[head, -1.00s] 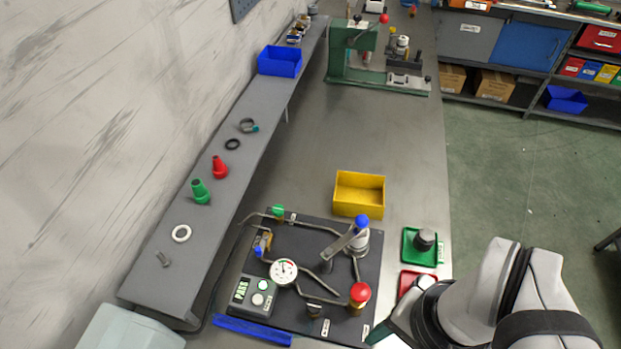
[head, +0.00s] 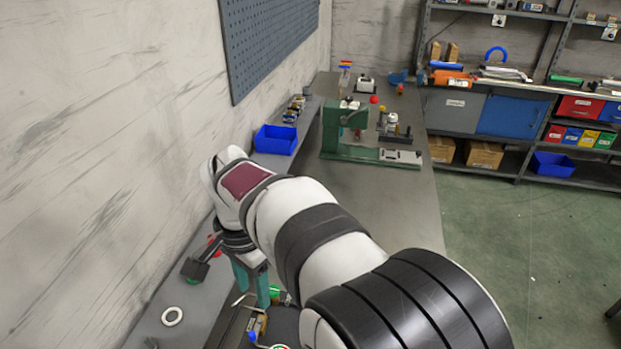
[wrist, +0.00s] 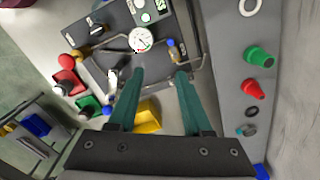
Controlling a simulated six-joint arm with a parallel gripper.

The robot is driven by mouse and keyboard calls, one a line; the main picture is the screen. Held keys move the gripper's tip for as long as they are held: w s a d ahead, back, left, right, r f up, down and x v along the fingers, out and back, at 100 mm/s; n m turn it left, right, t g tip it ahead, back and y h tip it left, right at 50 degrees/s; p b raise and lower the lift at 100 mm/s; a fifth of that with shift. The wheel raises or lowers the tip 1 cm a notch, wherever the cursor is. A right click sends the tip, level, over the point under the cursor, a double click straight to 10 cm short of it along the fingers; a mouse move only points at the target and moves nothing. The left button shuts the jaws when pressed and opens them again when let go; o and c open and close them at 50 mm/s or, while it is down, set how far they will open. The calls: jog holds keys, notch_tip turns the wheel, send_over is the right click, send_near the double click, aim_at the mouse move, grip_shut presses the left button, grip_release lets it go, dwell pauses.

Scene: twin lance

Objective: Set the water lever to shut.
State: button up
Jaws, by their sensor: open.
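My gripper (head: 252,292) has two teal fingers pointing down near the shelf side of the dark valve board. In the wrist view the gripper (wrist: 160,76) is open with nothing between its fingertips. A small blue-handled valve (wrist: 171,44) lies just beyond the fingertips; its blue handle also shows in the head view (head: 252,337). A longer lever with a blue knob (wrist: 107,110) is left of the left finger, partly hidden. I cannot tell which blue handle is the water lever. The gauge (wrist: 142,40) sits on the board, and a red knob (wrist: 66,61) is farther left.
A yellow bin (wrist: 148,116) is partly behind the left finger. A blue bin (head: 276,139) and green press (head: 345,130) stand farther back. My arm hides most of the board in the head view.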

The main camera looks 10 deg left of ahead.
aim_at(251, 334)
jog(key=a+f, duration=0.1)
jog(key=f, duration=1)
jog(key=a+f, duration=0.1)
jog(key=f, duration=0.4)
jog(key=shift+a+f, duration=0.3)
jog(key=shift+f, duration=0.1)
grip_shut()
